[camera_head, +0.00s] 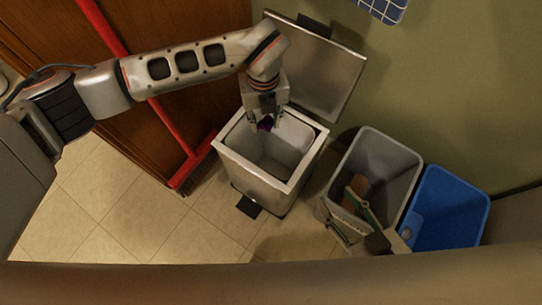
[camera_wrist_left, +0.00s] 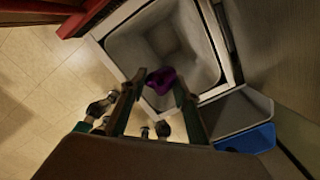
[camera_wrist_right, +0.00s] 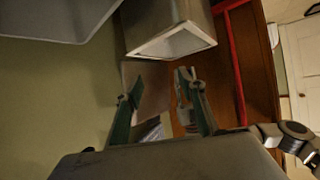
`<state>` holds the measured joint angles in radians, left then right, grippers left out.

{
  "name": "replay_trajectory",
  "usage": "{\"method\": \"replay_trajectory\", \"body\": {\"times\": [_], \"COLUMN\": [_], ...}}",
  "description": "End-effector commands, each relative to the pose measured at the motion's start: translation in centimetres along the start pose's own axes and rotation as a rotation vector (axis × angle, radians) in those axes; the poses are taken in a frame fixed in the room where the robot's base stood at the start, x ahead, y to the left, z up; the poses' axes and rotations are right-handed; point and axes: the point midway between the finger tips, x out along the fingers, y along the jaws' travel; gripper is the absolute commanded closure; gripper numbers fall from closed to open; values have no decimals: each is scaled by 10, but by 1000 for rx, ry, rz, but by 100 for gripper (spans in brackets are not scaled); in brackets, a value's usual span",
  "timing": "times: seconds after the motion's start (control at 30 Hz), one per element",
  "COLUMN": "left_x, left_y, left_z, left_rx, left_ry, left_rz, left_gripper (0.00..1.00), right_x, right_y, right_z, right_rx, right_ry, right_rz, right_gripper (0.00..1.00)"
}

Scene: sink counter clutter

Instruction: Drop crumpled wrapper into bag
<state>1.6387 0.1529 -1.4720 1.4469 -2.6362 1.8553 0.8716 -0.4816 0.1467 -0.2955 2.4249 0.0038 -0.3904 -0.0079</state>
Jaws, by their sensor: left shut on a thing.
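The crumpled wrapper (camera_wrist_left: 161,81) is small and purple. My left gripper (camera_head: 266,121) is shut on it and holds it over the mouth of the open metal bin (camera_head: 255,172). The wrapper shows only as a small dark purple patch (camera_head: 265,126) in the head view. A pale grey lining, which looks like the bag (camera_head: 290,150), covers the inside of the bin; it also shows in the left wrist view (camera_wrist_left: 195,40). I see nothing in it. My right gripper (camera_head: 347,207) is open and empty, in front of the grey bin.
The bin's lid (camera_head: 325,75) stands raised behind it. A grey bin (camera_head: 390,160) with a brownish thing inside and a blue bin (camera_head: 450,205) stand to the right. A red broom (camera_head: 175,130) leans by the wooden cabinet at the left. Tiled floor is clear at front left.

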Motion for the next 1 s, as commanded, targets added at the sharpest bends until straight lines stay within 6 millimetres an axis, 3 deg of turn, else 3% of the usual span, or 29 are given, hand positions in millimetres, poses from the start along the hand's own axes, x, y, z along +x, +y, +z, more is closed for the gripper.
{"method": "replay_trajectory", "body": {"times": [0.03, 0.2, 0.6, 0.63, 0.7, 1.0], "left_x": [13, 23, 22, 22, 22, 23], "left_y": [1, 1, 0, 0, 0, 0], "left_z": [-3, -2, 0, 0, 0, 0], "left_rx": [0, 0, 0, 0, 0, 1], "left_ry": [11, 7, -1, -1, -1, -1], "left_rz": [2, 1, -1, -1, -1, 0], "left_gripper": [81, 81, 81, 62, 50, 50], "right_x": [2, 6, 5, 5, 5, 5], "right_y": [-3, -7, -8, -8, -8, -6], "right_z": [2, -15, -25, -25, -24, -20], "right_rx": [16, 44, 52, 51, 50, 43], "right_ry": [0, 40, 62, 61, 59, 51], "right_rz": [-4, -8, -13, -13, -14, -12], "right_gripper": [60, 60, 60, 60, 60, 60]}}
